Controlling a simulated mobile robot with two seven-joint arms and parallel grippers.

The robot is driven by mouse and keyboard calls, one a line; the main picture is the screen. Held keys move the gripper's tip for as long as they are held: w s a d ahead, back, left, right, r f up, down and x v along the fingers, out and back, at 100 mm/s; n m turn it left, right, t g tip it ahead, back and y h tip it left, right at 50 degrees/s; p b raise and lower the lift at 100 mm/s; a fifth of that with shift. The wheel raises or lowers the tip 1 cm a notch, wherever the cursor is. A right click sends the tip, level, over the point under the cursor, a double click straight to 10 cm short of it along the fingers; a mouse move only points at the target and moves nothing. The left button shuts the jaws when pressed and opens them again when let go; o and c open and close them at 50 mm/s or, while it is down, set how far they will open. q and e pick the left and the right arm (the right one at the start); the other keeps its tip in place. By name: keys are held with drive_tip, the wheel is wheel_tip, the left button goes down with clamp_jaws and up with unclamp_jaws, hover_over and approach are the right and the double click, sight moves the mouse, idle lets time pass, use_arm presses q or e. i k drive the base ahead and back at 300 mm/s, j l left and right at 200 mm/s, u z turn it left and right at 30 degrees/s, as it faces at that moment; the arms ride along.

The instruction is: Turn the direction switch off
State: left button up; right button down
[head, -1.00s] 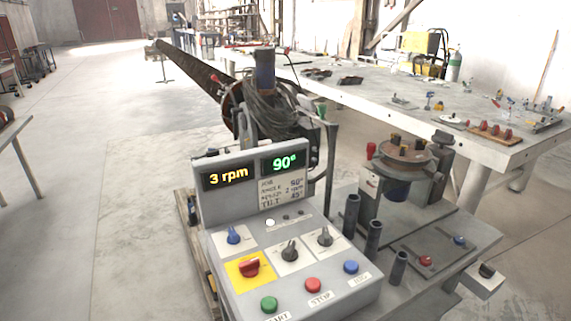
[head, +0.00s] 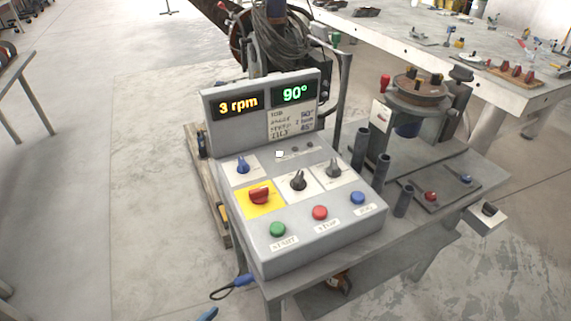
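The grey control box (head: 350,228) stands on a metal table and has several switches on its sloped face. There is a blue knob (head: 242,166), a red rotary switch (head: 259,195) on a yellow plate, a black knob (head: 298,181) and another black knob (head: 333,169). The switch labels are too small to read, so I cannot tell which one is the direction switch. The displays read 3 rpm (head: 238,105) and 90° (head: 295,94). Neither of my grippers is in view.
Green (head: 278,229), red (head: 320,212) and blue (head: 358,198) buttons line the box's front. Upright dark tubes (head: 382,168) stand to its right. A blue-handled item (head: 236,282) sticks out at the table's front left.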

sight(298, 183)
drive_tip(key=j+z, duration=0.45)
drive_tip(key=k+j+z, duration=0.1)
drive_tip(key=j+z, duration=0.35)
drive_tip(key=k+j+z, duration=0.15)
drive_tip(key=z, duration=0.3)
drive_tip(key=j, duration=0.1)
